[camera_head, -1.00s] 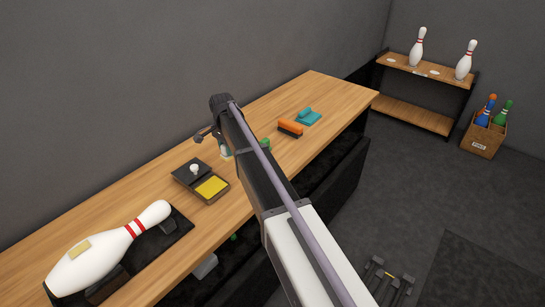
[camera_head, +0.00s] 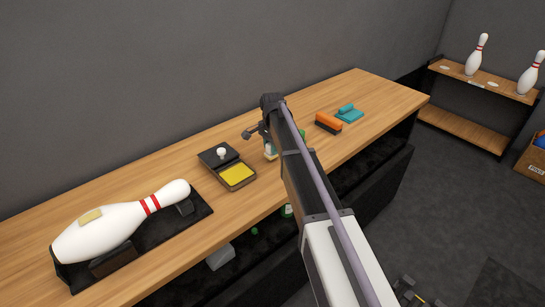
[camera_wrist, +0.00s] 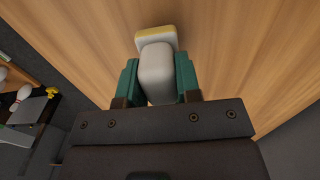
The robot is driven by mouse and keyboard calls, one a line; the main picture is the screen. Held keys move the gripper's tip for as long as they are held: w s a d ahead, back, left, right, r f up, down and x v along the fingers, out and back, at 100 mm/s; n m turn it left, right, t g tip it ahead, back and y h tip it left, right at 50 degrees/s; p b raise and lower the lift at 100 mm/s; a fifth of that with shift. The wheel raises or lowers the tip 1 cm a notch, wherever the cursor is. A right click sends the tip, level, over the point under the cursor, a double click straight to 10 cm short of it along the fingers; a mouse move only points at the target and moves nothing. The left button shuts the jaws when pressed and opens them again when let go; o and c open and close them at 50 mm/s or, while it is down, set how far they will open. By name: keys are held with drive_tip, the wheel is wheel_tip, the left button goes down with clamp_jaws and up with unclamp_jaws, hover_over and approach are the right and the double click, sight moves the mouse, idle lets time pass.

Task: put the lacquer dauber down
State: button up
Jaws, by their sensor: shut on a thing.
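The lacquer dauber (camera_wrist: 155,70) has a pale grey block handle and a whitish pad with a yellow edge. In the wrist view it sits between the green fingers of my gripper (camera_wrist: 157,82), which is shut on it. Its pad end points away from the palm, toward the wooden counter; I cannot tell whether it touches the wood. In the head view my arm hides most of my gripper; a small pale and teal part (camera_head: 270,149) shows beside the arm, right of the lacquer tray (camera_head: 238,176) with its yellow pad.
A black lid with a white knob (camera_head: 220,154) lies open behind the yellow pad. A bowling pin (camera_head: 110,226) with a tan patch rests in a black cradle on the left. An orange brush (camera_head: 328,123) and a teal item (camera_head: 349,113) lie right. Bare counter (camera_head: 375,95) extends beyond them.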

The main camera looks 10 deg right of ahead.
wheel_tip(320, 180, down, 2)
drive_tip(key=shift+f, duration=0.1)
drive_tip(key=shift+r, duration=0.4)
drive_tip(key=shift+f, duration=0.3)
drive_tip(key=o, duration=0.9)
drive_tip(key=shift+r, duration=0.1)
